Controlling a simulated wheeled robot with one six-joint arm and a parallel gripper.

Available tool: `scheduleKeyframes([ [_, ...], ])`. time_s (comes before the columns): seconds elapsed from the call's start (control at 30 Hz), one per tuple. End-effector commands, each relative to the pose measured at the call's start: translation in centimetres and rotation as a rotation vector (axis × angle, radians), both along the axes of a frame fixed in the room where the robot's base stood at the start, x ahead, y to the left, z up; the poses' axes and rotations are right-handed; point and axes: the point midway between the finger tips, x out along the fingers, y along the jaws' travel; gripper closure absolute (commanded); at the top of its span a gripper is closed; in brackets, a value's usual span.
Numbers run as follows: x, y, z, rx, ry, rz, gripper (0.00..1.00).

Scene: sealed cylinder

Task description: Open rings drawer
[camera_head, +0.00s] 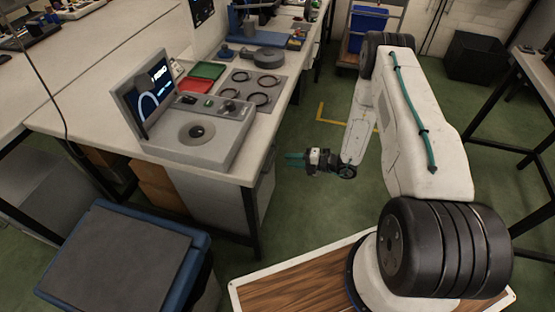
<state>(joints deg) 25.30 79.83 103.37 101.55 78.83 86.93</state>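A pale grey cabinet (208,200) stands under the near end of the white workbench. Its right face is seen at a steep angle, so I cannot make out separate drawers, a handle or a label for the rings drawer. My gripper (290,160) is in the open space to the right of the cabinet and bench. Its two teal fingers point left towards the cabinet and are parallel with a gap between them. Nothing shows between them, and they appear apart from the cabinet.
On the bench (262,133) stand a grey machine with a screen (190,150), a plate with several dark rings (271,83), and red and green trays (207,70). A dark bench leg (256,232) stands near the cabinet. Green floor (310,205) is clear around my gripper.

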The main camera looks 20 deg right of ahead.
Motion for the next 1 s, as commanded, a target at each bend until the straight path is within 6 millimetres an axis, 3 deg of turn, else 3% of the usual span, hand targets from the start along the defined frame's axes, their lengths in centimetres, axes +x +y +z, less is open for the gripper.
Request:
scheduleKeyframes([
  [0.33, 3.0, 4.4, -1.1, -0.002, -0.002, 0.006, 0.68],
  [0.73, 3.7, 5.2, -1.3, -0.003, -0.003, 0.004, 0.68],
  [0.77, 3.7, 5.2, -1.3, -0.003, -0.003, 0.004, 0.71],
  [0.87, 3.7, 5.2, -1.3, -0.003, -0.003, 0.004, 0.98],
  [1.0, 3.7, 5.2, -1.3, -0.003, -0.003, 0.004, 1.00],
])
